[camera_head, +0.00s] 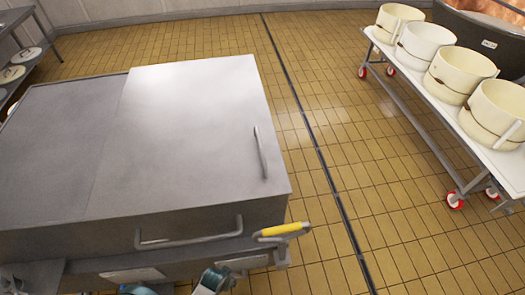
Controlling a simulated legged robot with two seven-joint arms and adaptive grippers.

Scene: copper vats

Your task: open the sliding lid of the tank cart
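The tank cart (200,235) is a large grey metal box that fills the left and lower left of the head view. Its lid (190,105) is a smooth, lighter metal panel over the right part of the top, lying flat with no opening visible. A slim bar handle (261,153) stands on the lid near its right edge. A darker panel (60,145) covers the left part of the top. A push handle (190,238) is on the near side, and a yellow-gripped lever (283,229) sticks out at the near right corner.
A white-topped trolley (455,125) on red wheels carries several cream tubs (460,75) at the right. A copper vat (490,30) stands behind it. The tiled floor (330,130) between cart and trolley is clear, with a drain channel along it. Metal shelving (35,50) is at the far left.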

